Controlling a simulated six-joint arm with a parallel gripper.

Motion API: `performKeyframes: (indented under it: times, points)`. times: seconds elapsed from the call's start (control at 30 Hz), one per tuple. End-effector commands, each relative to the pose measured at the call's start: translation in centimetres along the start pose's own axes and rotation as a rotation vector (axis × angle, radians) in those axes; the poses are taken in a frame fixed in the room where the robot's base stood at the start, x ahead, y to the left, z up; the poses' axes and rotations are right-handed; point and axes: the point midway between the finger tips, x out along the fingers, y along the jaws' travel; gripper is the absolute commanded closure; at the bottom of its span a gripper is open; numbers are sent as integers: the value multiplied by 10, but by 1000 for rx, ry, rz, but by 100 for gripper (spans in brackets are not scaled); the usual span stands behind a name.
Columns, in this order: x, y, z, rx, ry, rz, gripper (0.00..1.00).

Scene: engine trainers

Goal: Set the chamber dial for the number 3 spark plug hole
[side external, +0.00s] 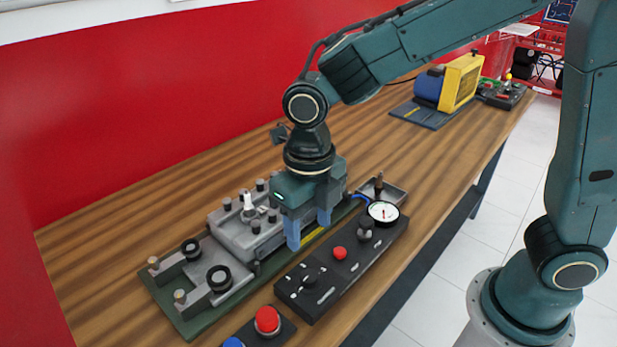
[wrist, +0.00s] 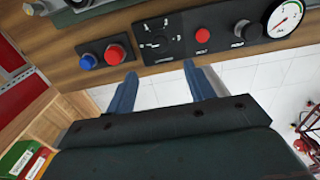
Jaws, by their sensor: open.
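The chamber dial (side external: 310,277) is a black knob with small marks around it, at the near end of a black control panel (side external: 322,293). It also shows in the wrist view (wrist: 159,41), near the top middle; which mark it points at is too small to tell. My gripper (side external: 308,229) is open and empty, fingers pointing down, above the gap between the engine block and the panel. In the wrist view my gripper's two blue fingers (wrist: 160,78) are apart, with the dial just beyond them and untouched. A grey engine block (side external: 232,236) with a white spark plug (side external: 248,201) stands on a green base.
The panel also carries a red button (side external: 339,253), a black knob (side external: 365,229) and a white gauge (side external: 383,212). A small box with a red button (side external: 267,319) and a blue button (side external: 233,342) sits nearby. A yellow-blue machine (side external: 450,83) stands far back. The mid-table is clear.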

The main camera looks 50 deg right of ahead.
Motion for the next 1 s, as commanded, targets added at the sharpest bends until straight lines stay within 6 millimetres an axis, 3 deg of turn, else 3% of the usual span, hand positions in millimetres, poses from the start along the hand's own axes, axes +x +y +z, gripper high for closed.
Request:
performKeyframes:
  times: [0.6, 1.0]
  points:
    - [91, -1, -1, 1, 5, -3, 47]
    - [118, 0, -1, 1, 2, -2, 47]
